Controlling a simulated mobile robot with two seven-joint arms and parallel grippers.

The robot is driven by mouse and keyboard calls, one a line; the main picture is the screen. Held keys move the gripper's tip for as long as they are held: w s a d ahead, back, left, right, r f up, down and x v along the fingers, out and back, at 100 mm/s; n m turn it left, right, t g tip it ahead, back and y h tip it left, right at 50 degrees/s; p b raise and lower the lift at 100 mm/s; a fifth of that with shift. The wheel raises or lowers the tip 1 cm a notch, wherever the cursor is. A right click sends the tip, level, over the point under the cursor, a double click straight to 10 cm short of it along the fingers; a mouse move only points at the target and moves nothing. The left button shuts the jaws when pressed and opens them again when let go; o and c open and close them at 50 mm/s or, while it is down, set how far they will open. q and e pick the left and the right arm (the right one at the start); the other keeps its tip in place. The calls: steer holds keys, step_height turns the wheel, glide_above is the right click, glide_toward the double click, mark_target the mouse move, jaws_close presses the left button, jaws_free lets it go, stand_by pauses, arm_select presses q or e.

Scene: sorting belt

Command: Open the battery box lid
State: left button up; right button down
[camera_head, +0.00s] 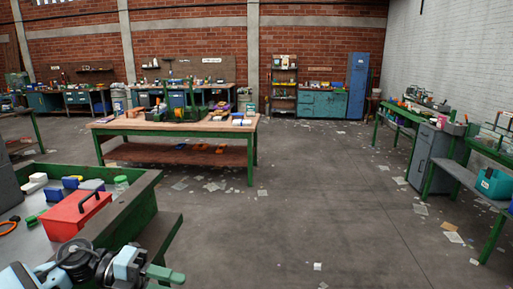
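A red box (70,216) with a black handle on its lid stands on the grey surface of the green-framed sorting belt (146,199) at the lower left. It appears to be the battery box, and its lid looks shut. My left arm comes in along the bottom left edge, in front of the box. Its gripper end (160,273) seems to be at the bottom, right of and nearer than the box, apart from the handle. Its fingers are not clear enough to tell open from shut. My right gripper is not in view.
Small white, blue and yellow blocks (90,185), a green-capped jar (122,183) and an orange-handled tool (8,226) lie around the box. The belt's raised green rim borders it. A wooden workbench (110,125) stands beyond; open floor with scattered paper lies right.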

arm_select(q)
steer(key=d+f+n+t+h, duration=0.4)
steer(key=d+f+n+t, duration=0.15)
steer(key=n+t, duration=0.35)
step_height(320, 180, down, 9)
steer(key=s+a+n+t+y, duration=0.25)
steer(key=n+t+y, duration=0.55)
steer(key=n, duration=0.6)
steer(key=s+a+f+n+g+y, duration=0.2)
steer(key=s+f+n+g+y, duration=0.1)
steer(key=s+f, duration=0.6)
steer(key=s+a+f+n+g+y, duration=0.3)
steer(key=s+f+n+y, duration=0.3)
steer(key=s+f+n, duration=0.2)
steer(key=shift+s+a+f+g, duration=0.3)
steer(key=shift+s+f+g, duration=0.2)
steer(key=shift+s+f, duration=0.6)
steer(key=shift+s+y, duration=0.3)
steer(key=shift+s, duration=0.15)
steer(key=shift+c, duration=0.4)
steer(key=c, duration=0.7)
steer(key=shift+a, duration=0.1)
jaws_close()
